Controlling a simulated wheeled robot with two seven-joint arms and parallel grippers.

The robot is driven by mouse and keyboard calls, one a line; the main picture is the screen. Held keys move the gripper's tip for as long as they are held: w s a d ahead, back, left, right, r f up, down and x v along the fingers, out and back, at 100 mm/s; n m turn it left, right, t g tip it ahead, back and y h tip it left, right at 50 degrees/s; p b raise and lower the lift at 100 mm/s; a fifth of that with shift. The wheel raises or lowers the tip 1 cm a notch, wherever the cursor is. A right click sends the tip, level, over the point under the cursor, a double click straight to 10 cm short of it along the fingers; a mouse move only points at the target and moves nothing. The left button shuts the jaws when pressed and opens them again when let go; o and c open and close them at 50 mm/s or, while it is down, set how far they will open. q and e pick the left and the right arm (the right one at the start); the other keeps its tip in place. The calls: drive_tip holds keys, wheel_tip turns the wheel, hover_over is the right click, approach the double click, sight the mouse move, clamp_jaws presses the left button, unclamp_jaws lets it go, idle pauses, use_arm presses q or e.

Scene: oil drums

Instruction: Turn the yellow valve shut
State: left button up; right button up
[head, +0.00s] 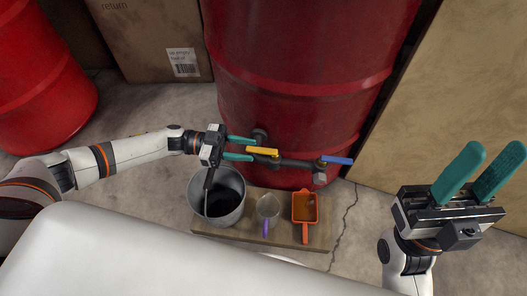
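The yellow valve handle (263,151) lies sideways over a dark pipe (297,163) at the front of the large red drum (300,90). My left gripper (253,149) comes in from the left with its teal fingers apart. The left end of the yellow handle shows near the gap between the fingertips; I cannot tell whether they touch it. My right gripper (497,148) is at the right, far from the valve, with its fingers apart and nothing between them.
A blue handle (337,160) sits at the pipe's right end. Below, a metal bucket (231,185), a purple-handled strainer (266,207) and an orange scoop (304,208) are on a wooden board (285,232). Another red drum (40,80) and a cardboard box (150,40) stand behind.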

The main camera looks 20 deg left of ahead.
sight(278, 154)
use_arm(q)
drive_tip(key=d, duration=0.3)
drive_tip(key=d+b, duration=0.1)
drive_tip(key=d, duration=0.1)
drive_tip(key=shift+w+d, duration=0.1)
drive_tip(key=shift+w, duration=0.3)
clamp_jaws()
